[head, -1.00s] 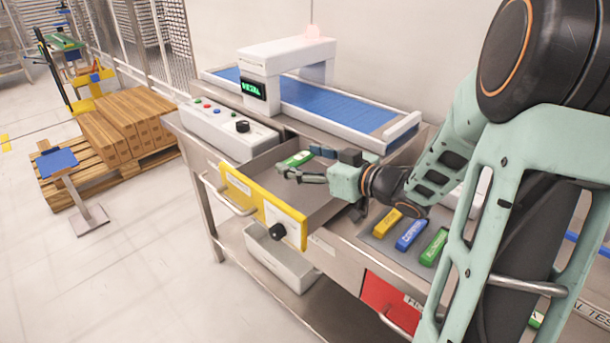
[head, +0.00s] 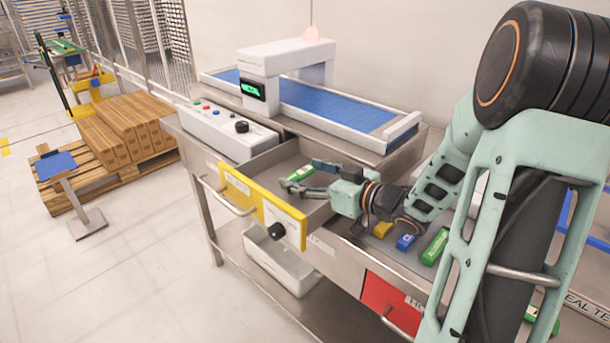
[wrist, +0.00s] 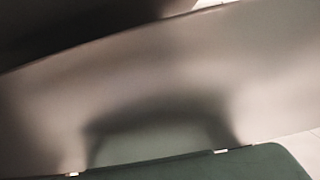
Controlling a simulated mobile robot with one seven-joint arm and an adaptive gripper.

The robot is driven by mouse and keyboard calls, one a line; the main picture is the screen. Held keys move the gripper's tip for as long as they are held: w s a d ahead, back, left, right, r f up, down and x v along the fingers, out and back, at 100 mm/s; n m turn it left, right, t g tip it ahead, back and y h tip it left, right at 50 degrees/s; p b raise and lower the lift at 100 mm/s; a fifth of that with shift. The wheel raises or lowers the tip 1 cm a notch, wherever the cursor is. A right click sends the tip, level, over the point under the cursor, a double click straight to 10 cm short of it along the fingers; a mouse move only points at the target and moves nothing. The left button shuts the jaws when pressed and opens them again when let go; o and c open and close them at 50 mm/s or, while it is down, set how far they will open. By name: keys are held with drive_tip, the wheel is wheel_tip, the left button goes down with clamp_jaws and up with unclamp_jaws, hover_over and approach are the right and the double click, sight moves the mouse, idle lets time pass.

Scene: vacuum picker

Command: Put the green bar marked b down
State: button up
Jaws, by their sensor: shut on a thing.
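The green bar (head: 302,172) is between the fingers of my gripper (head: 299,176) in the head view, with a pale label too small to read. My gripper is shut on it, inside the open yellow-fronted drawer (head: 237,188). I cannot tell whether the bar touches the drawer floor. The wrist view shows a grey metal surface (wrist: 200,85) with a dark shadow close by. A dark green edge (wrist: 200,168) crosses its bottom; I cannot tell whether it is the bar.
A white control box (head: 222,130) and blue conveyor (head: 335,105) stand behind. A red drawer front (head: 388,300) is below.

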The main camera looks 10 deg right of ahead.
drive_tip(key=o, duration=0.8)
drive_tip(key=shift+s+f, duration=0.15)
drive_tip(key=shift+f, duration=0.3)
drive_tip(key=shift+c, duration=0.2)
drive_tip(key=shift+o, duration=0.6)
drive_tip(key=shift+f, duration=0.1)
drive_tip(key=shift+a, duration=0.1)
drive_tip(key=shift+s, duration=0.1)
drive_tip(key=shift+r, duration=0.2)
drive_tip(key=p+v, duration=0.1)
drive_tip(key=v, duration=0.7)
drive_tip(key=r+p+v, duration=0.1)
drive_tip(key=v, duration=0.3)
drive_tip(key=shift+w+p, duration=0.2)
drive_tip(key=shift+p, duration=0.15)
drive_tip(key=shift+r, duration=0.1)
